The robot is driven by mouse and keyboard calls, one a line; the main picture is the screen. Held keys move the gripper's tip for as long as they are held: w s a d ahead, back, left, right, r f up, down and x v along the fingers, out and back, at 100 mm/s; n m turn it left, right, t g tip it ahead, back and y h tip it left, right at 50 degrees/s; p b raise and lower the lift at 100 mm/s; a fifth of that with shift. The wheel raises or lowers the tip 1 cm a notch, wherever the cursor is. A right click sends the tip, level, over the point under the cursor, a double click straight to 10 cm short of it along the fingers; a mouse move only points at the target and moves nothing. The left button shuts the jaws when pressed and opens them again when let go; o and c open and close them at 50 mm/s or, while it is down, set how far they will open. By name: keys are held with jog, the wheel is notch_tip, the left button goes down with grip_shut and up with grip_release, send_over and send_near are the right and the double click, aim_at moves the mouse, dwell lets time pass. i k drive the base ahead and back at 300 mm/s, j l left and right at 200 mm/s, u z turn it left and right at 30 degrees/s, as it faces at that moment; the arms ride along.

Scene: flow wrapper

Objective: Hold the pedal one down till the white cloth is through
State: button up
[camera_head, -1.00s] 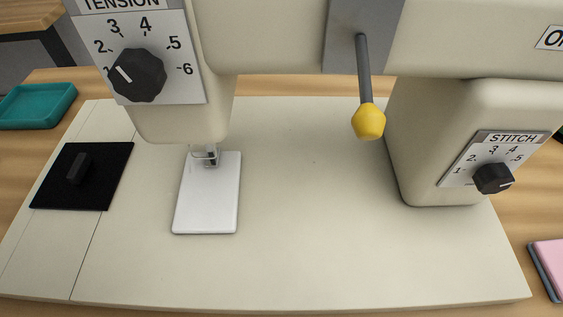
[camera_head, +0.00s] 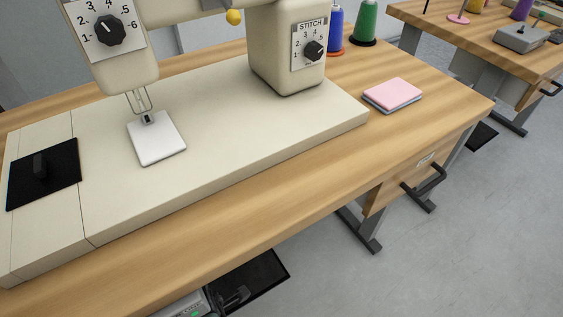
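The white cloth (camera_head: 157,140) lies flat on the cream sewing machine bed (camera_head: 215,125), under the presser foot (camera_head: 147,118). A dark flat plate (camera_head: 262,272) shows low down past the table's front edge, with a dark raised part (camera_head: 236,297) on it. Beside it, a grey box with a green light (camera_head: 187,306) is cut off by the bottom edge. I cannot tell which of these is pedal one. My gripper is not in view.
The wooden table (camera_head: 300,200) carries the machine and has a drawer handle (camera_head: 425,190) at its front. A black plate (camera_head: 43,175) lies on the bed's left end. Folded pink and grey cloths (camera_head: 392,94) lie at the right. Grey floor (camera_head: 470,240) is open at right.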

aim_at(264, 272)
jog(key=k, duration=1.25)
